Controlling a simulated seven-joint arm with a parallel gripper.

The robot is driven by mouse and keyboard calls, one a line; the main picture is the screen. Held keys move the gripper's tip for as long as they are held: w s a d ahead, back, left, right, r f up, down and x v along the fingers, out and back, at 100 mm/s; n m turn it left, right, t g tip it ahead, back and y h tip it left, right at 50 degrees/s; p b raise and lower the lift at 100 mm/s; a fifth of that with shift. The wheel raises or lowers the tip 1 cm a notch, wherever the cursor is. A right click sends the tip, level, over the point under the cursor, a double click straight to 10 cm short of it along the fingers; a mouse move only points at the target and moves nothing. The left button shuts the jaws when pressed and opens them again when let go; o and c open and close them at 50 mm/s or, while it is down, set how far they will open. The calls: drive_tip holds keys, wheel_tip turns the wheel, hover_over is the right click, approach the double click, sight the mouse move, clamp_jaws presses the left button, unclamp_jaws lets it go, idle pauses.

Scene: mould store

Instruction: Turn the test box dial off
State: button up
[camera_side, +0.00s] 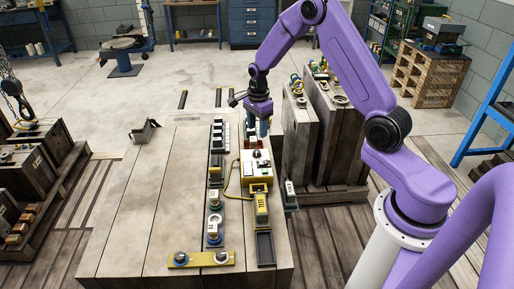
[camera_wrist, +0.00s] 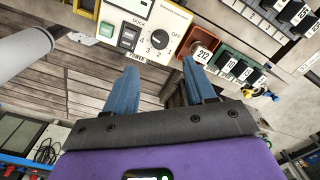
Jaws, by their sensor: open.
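The test box (camera_wrist: 110,15) is a cream panel with a round black dial (camera_wrist: 159,39). The box also shows in the side view (camera_side: 257,166) on the wooden bench top. My gripper (camera_wrist: 160,64) has two blue fingers, apart and empty. In the wrist view the fingertips lie just below the dial, one to each side, not around it. In the side view my gripper (camera_side: 263,124) hangs above the far end of the box.
A brown tray with a block marked 212 (camera_wrist: 203,54) and a green tray with numbered blocks (camera_wrist: 239,70) sit right of the panel in the wrist view. Upright wooden moulds (camera_side: 299,135) stand close on the right.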

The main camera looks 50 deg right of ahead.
sight(257, 151)
wheel_tip(257, 151, down, 10)
drive_tip(key=shift+w+r, duration=0.1)
drive_tip(key=shift+r, duration=0.1)
idle(0.3)
clamp_jaws()
